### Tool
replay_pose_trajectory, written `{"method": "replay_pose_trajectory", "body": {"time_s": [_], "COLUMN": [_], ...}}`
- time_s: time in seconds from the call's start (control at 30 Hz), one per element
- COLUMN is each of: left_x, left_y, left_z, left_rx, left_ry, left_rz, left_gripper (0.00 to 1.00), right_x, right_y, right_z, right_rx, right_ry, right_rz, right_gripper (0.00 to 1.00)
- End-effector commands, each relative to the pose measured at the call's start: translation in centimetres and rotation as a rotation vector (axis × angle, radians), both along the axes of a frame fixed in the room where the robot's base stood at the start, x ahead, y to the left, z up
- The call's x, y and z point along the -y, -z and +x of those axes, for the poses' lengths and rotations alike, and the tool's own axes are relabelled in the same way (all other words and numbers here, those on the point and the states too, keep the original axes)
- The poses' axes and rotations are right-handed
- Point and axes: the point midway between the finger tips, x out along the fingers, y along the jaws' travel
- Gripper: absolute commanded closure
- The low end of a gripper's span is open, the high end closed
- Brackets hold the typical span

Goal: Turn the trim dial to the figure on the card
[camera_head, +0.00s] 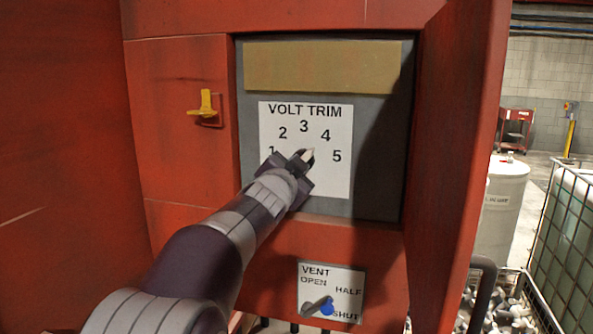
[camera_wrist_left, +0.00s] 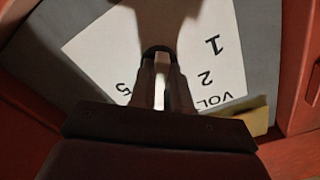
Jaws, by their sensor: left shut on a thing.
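The trim dial sits on a white VOLT TRIM plate (camera_head: 275,112) with figures 1 to 5, inside the red cabinet's recess. My left gripper (camera_head: 303,160) is shut on the dial, whose pale pointer (camera_head: 308,155) shows past the fingertips. The pointer leans up and right, seemingly toward 4, but the arm hides most of the dial. In the left wrist view the fingers (camera_wrist_left: 161,85) close around a pale part of the dial (camera_wrist_left: 161,65); the plate appears upside down. No card with a readable figure is seen. My right gripper is not in view.
A blank tan strip (camera_head: 322,66) lies above the plate. A yellow latch (camera_head: 207,105) is on the left panel. Below, a VENT plate (camera_head: 345,277) has a blue-tipped lever (camera_head: 327,307) near SHUT. The open red door (camera_head: 470,130) bounds the right side.

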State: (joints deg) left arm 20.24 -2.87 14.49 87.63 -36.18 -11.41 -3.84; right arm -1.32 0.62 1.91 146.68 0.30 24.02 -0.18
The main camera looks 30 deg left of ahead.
Motion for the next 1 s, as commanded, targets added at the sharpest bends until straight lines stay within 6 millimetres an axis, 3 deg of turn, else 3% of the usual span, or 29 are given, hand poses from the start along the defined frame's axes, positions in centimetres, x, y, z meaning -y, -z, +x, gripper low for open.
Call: {"method": "replay_pose_trajectory", "body": {"time_s": [0.43, 0.47, 0.5, 0.53, 0.87, 1.0], "left_x": [0.1, 0.1, 0.1, 0.1, 0.1, 0.6], "left_y": [-0.1, -0.1, 0.0, 0.0, 0.0, 0.0], "left_z": [0.0, 0.0, 0.0, 0.0, -0.3, -2.3], "left_rx": [-0.001, -0.001, -0.001, -0.001, -0.001, 0.0], "left_ry": [0.001, 0.001, 0.001, 0.001, 0.001, 0.0], "left_rz": [0.01, 0.01, 0.01, 0.01, 0.009, 0.01], "left_gripper": [1.0, 0.77, 0.64, 0.57, 0.57, 0.57], "right_x": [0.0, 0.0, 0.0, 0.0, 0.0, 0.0], "right_y": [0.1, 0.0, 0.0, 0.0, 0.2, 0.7], "right_z": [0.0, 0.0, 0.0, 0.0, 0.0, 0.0], "right_rx": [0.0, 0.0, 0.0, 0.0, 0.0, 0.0], "right_ry": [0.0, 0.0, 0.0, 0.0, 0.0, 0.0], "right_rz": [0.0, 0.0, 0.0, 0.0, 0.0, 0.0], "right_gripper": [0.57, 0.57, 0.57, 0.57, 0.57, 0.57]}}
